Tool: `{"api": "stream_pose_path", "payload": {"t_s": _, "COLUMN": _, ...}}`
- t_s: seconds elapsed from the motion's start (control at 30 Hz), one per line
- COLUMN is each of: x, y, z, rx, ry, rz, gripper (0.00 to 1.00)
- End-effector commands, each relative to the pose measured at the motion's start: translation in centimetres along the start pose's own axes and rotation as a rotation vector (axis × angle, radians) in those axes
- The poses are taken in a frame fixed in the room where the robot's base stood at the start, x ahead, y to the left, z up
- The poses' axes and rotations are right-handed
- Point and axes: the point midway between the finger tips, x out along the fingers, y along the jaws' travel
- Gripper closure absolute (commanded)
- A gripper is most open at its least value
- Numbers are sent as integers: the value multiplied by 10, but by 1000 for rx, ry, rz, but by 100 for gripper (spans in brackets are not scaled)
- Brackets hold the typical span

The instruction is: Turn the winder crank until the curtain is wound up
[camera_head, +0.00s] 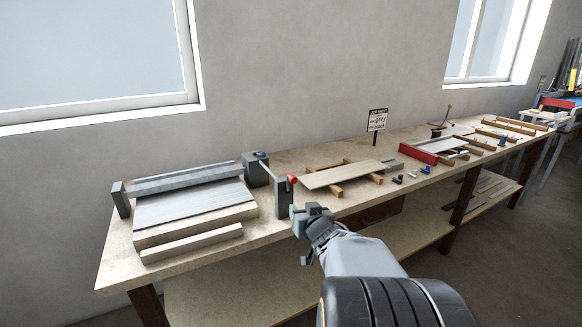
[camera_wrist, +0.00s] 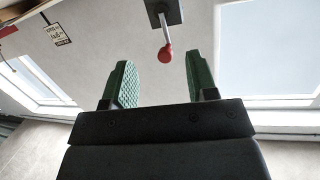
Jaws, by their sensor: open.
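The winder stands at the left of the bench, with a grey roller (camera_head: 185,178) between two dark end posts. A pale grey curtain sheet (camera_head: 195,205) lies below the roller. The crank has a dark grey upright piece (camera_head: 284,200) and a red knob (camera_head: 292,180). In the wrist view the red knob (camera_wrist: 166,54) hangs on a thin light rod from a grey block (camera_wrist: 163,12). My gripper (camera_head: 298,213) is open and empty, just in front of and below the knob. In the wrist view its green fingers (camera_wrist: 158,64) are spread, with the knob between their tips in the picture, apart from both.
A wooden bar (camera_head: 192,244) lies at the bench's front left edge. A pale board on wooden strips (camera_head: 345,174), small dark parts and a red-ended frame (camera_head: 418,153) lie to the right. A small sign (camera_head: 377,120) stands behind. A lower shelf (camera_head: 240,288) runs beneath the bench.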

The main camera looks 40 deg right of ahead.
Motion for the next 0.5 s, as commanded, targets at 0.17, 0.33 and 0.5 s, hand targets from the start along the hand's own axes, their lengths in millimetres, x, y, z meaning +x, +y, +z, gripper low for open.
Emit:
{"api": "stream_pose_path", "payload": {"t_s": 0.17, "x": -7, "y": 16, "z": -28, "rx": 43, "ry": 112, "rz": -87, "gripper": 47}}
{"api": "stream_pose_path", "payload": {"t_s": 0.33, "x": -6, "y": 19, "z": -36, "rx": 64, "ry": 154, "rz": -136, "gripper": 47}}
{"api": "stream_pose_path", "payload": {"t_s": 0.5, "x": 16, "y": 15, "z": -40, "rx": 67, "ry": 161, "rz": -148, "gripper": 47}}
